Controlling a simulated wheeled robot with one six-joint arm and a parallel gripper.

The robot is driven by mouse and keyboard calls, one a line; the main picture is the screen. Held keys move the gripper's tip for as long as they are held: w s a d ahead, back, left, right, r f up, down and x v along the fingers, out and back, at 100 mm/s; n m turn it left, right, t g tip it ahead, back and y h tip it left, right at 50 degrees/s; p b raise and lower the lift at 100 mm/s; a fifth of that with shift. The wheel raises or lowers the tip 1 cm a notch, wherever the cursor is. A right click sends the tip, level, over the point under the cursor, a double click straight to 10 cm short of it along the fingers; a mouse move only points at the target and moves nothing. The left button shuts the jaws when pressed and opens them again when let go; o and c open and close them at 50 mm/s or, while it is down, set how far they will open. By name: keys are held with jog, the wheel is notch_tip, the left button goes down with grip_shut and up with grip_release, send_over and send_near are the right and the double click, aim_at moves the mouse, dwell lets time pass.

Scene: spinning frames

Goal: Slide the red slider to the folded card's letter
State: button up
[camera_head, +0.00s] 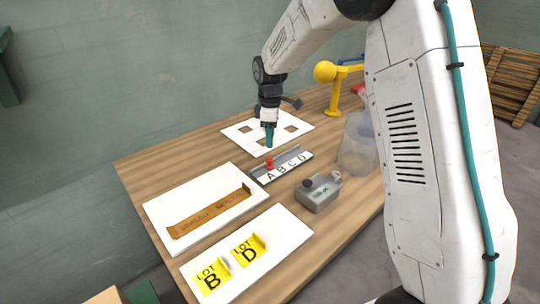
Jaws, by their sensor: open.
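The red slider (269,163) sits on a grey rail behind a white letter strip (287,169) marked A, B, C, D. It is toward the strip's A end; the exact letter beside it is hard to tell. Two yellow cards lie on a white board at the front: one reads LOT B (211,276), the other LOT D (248,251). Both seem to have raised edges, and I cannot tell clearly which is folded. My gripper (269,136), with teal fingertips, is open, pointing down behind and above the slider, apparently apart from it.
A white board (239,124) with dark square openings lies behind the gripper. A white board with a brown lettered strip (209,212) lies left. A grey box (317,193) stands right of the rail, near a clear container (356,148). A yellow lamp-like object (333,85) stands behind.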

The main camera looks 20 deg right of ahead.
aim_at(269, 158)
jog(key=shift+w+f, duration=0.25)
jog(key=shift+f, duration=0.25)
notch_tip(269, 158, down, 8)
jog(key=shift+r, duration=0.2)
